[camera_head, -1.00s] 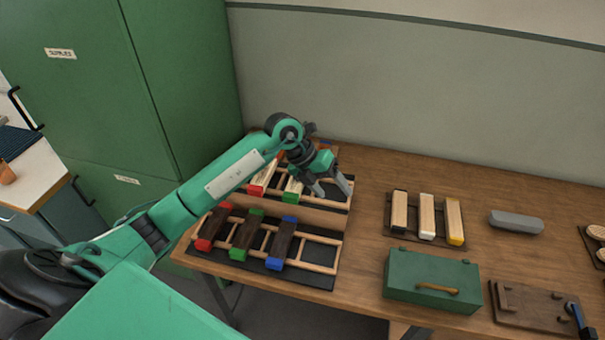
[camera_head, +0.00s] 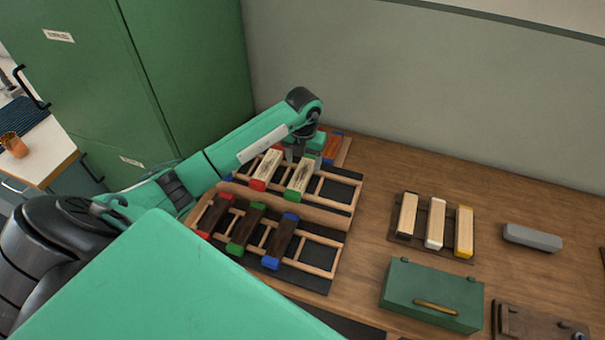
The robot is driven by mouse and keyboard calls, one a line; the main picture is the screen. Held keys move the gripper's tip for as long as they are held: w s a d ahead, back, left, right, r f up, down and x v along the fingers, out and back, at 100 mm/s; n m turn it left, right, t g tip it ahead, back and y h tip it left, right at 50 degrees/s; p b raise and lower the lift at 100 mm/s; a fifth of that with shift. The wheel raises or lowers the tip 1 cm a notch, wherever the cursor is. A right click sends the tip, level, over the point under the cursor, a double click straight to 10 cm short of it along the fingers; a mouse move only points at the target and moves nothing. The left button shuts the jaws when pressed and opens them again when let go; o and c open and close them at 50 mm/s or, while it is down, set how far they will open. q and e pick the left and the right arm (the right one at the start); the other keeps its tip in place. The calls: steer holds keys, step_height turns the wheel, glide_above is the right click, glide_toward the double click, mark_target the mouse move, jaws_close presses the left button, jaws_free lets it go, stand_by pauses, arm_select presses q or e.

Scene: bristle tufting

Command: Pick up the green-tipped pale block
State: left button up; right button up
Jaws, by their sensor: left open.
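The green-tipped pale block (camera_head: 300,180) lies on the back wooden rack (camera_head: 340,190), its green end toward the front. A red-tipped pale block (camera_head: 267,170) lies just left of it. My left gripper (camera_head: 298,158) is at the far end of the green-tipped pale block, pointing down. Its fingers are small and partly hidden, and I cannot tell whether they touch the block. The gripper is open. My right gripper is not in view.
The front rack (camera_head: 318,251) holds dark blocks with red, green (camera_head: 247,229) and blue (camera_head: 282,241) tips. To the right are a tray of pale blocks (camera_head: 435,222), a green box (camera_head: 432,292) and a grey bar (camera_head: 532,237). A wall stands behind the table.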

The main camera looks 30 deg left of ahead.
mark_target(302, 173)
arm_select(q)
steer(key=shift+s+f+p, duration=0.1)
steer(key=shift+f+p, duration=0.35)
steer(key=shift+p, duration=0.1)
steer(key=f+p, duration=0.1)
steer(key=f, duration=0.2)
steer(key=shift+a+f+p, duration=0.2)
steer(key=shift+p, duration=0.2)
steer(key=shift+f, duration=0.5)
steer(key=c, duration=1.1)
steer(key=shift+c, duration=0.3)
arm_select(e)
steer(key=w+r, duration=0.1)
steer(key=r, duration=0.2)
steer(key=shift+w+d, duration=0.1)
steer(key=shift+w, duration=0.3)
